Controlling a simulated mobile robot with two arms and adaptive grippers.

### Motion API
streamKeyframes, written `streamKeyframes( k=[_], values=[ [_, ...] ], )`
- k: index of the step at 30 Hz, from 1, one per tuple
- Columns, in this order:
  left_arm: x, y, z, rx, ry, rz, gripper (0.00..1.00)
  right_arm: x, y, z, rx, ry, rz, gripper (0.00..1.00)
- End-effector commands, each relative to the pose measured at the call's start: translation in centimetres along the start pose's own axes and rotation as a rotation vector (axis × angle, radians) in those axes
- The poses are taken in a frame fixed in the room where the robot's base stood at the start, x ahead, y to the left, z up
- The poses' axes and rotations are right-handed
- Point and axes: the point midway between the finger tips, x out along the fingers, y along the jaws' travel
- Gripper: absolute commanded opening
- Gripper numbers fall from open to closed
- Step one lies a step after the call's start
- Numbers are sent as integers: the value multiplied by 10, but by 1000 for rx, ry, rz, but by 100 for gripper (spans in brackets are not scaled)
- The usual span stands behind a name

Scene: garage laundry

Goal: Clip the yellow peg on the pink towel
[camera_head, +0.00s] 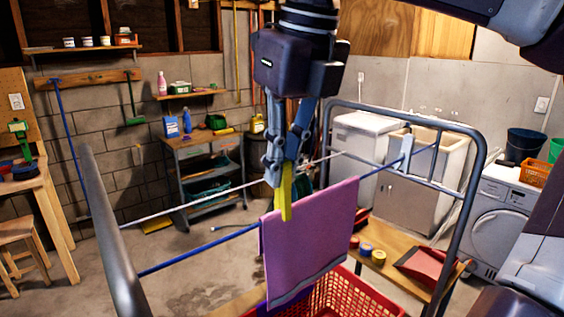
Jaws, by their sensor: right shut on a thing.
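The pink towel (310,238) hangs folded over the blue line (192,250) of the drying rack. My right gripper (284,170) reaches down from the top and is shut on the yellow peg (286,200). The peg points downward at the towel's upper left part, and its lower end overlaps the towel's top edge in the picture. I cannot tell whether it touches or straddles the cloth. The gripper fingers hide the peg's upper part. My left gripper is not in view.
The rack's grey frame (462,215) stands around the towel, with a white line (180,206) behind the blue one. A red basket (350,298) sits below the towel. A low wooden bench (395,265) holds tape rolls (378,257) and a red dustpan (420,266).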

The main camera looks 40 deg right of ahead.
Motion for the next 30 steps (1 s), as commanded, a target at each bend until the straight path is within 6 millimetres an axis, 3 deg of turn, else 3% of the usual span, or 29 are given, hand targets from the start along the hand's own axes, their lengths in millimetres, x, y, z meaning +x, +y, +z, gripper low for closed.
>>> streamKeyframes(
  k=[18, 19, 24, 30],
  values=[
    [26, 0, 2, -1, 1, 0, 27, 33, 0, -8, 0, 2, 0, 0],
    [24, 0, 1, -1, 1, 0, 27, 31, 0, -8, 0, 1, 0, 13],
    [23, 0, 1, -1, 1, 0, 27, 30, 0, -8, 0, 1, 0, 31],
    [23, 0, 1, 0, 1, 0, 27, 30, 0, -7, 0, 0, 0, 31]
  ],
)
